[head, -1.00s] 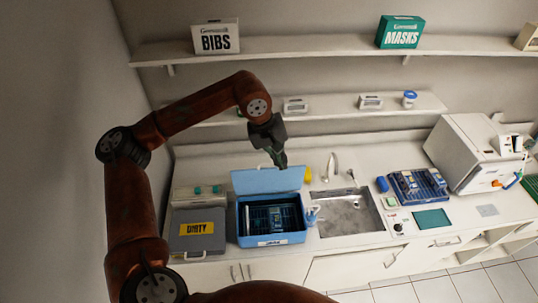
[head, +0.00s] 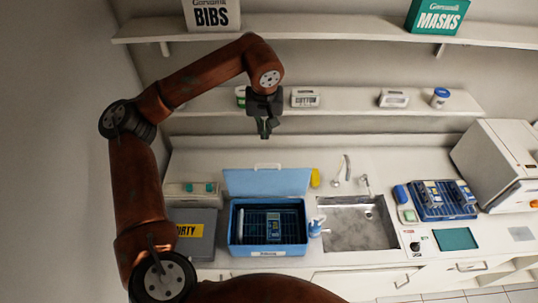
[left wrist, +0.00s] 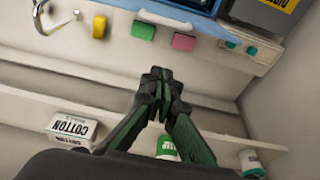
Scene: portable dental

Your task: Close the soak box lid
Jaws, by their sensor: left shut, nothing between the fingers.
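The blue soak box (head: 268,248) stands on the counter left of the sink. Its light blue lid (head: 266,182) is open and leans up at the back, with a pale handle on its top edge. A dark rack with instruments lies inside the box. My left gripper (head: 265,133) is above and behind the lid, near the lower shelf, apart from the lid. In the left wrist view its fingers (left wrist: 162,76) are together and empty, and a strip of the blue box (left wrist: 192,12) shows at the top. My right gripper is not in view.
A grey box with a yellow label (head: 190,231) stands left of the soak box. The lower shelf (head: 350,104) holds a cotton box (head: 305,97) close to my left gripper.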

